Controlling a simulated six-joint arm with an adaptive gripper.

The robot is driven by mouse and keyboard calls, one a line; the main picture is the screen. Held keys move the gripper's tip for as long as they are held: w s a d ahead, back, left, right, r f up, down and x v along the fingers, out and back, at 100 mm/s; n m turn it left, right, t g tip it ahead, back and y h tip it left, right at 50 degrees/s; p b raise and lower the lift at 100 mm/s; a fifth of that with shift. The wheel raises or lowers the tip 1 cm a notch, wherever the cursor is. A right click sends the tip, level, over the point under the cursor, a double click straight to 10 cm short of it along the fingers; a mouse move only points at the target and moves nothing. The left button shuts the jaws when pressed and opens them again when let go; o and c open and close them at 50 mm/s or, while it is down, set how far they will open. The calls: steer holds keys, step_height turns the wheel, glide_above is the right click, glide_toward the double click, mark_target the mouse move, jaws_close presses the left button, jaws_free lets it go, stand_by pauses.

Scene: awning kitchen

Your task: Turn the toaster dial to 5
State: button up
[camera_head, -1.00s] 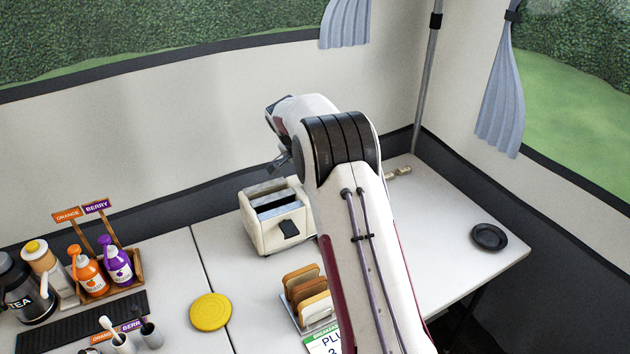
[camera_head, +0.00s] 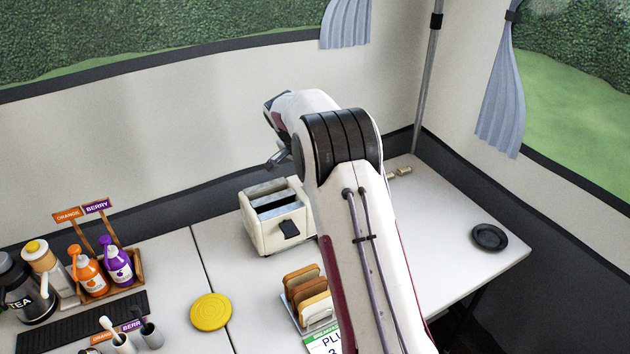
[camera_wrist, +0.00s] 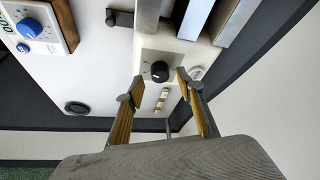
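In the head view the gripper (camera_head: 277,160) shows above the toaster, partly hidden by my arm.
A rack of toast (camera_head: 307,295) and a yellow disc (camera_head: 211,311) lie in front of the toaster. A black plate (camera_head: 489,237) is at the right, with clear table around it. A device with blue knobs (camera_wrist: 30,28) shows in the wrist view. Bottles (camera_head: 92,275) stand at the left.

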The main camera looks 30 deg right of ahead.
steer(key=s+a, duration=0.1)
steer(key=a, duration=0.2)
steer(key=s+a, duration=0.2)
steer(key=a, duration=0.2)
steer(key=s+a+r, duration=0.1)
steer(key=s+a, duration=0.1)
steer(key=a, duration=0.2)
steer(key=shift+a+r, duration=0.1)
steer(key=shift+a, duration=0.15)
steer(key=shift+n, duration=0.3)
steer(key=shift+s+a+n, duration=0.1)
steer(key=shift+n, duration=0.5)
steer(key=s+f+n, duration=0.1)
steer(key=s+a+f+n+g, duration=0.1)
steer(key=s, duration=0.1)
steer(key=shift+s+f+n+y, duration=0.2)
steer(key=shift+s+n+y, duration=0.1)
steer(key=shift+y, duration=0.1)
steer(key=s+a+r+n+t+y, duration=0.1)
steer(key=s+a+r+n, duration=0.2)
steer(key=s, duration=0.8)
steer(key=s+a+r+n+t+y, duration=0.1)
steer(key=s+a+r+n+t, duration=0.1)
steer(key=s+r, duration=0.6)
steer(key=s+a+r+n+t+y, duration=0.1)
steer(key=s+a+r+n, duration=0.2)
steer(key=s, duration=1.3)
steer(key=shift+a+r+n+t, duration=0.4)
steer(key=shift+a+r, duration=0.05)
steer(key=shift+r, duration=1.25)
